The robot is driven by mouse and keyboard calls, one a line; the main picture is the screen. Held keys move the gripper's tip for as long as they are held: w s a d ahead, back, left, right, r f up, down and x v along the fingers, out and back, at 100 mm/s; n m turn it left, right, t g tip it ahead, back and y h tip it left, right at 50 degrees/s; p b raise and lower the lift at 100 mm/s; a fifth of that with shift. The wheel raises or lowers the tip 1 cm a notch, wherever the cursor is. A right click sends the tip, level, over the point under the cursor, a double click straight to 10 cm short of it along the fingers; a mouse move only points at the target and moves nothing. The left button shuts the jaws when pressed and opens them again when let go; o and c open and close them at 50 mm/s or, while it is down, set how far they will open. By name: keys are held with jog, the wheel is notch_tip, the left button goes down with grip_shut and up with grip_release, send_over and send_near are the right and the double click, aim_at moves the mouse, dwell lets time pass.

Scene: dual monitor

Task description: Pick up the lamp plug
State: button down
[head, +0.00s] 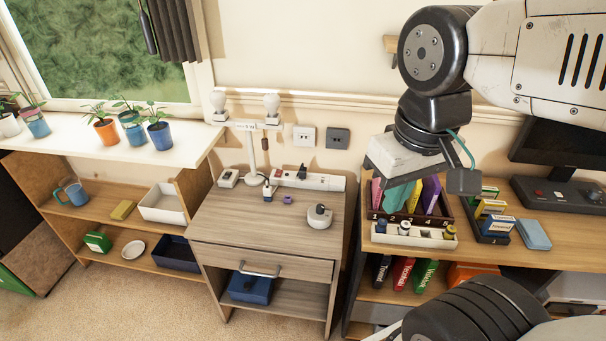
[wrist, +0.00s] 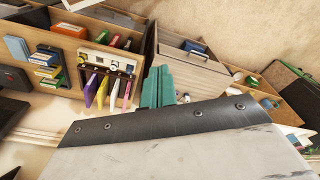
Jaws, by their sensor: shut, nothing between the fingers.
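I cannot say for certain which thing is the lamp plug. A small dark plug-like piece (head: 302,172) stands on the white power strip (head: 325,182) at the back of the wooden nightstand. A white two-bulb lamp (head: 252,150) stands just left of the strip. My gripper (head: 396,196) hangs to the right of the nightstand, in front of the colored folders on the right shelf. Its teal fingers are together and empty, and they also show in the wrist view (wrist: 157,86). In the wrist view I cannot make out the plug.
The nightstand top (head: 235,222) also carries a purple ring (head: 287,199) and a round white object (head: 319,217). Wall sockets (head: 304,136) sit above it. Potted plants (head: 105,132) line the left sill. The right shelf holds a white rack (head: 400,237) and several boxes.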

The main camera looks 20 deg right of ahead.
aim_at(303, 169)
jog(key=c, duration=2.1)
grip_release()
jog(key=shift+c, duration=0.2)
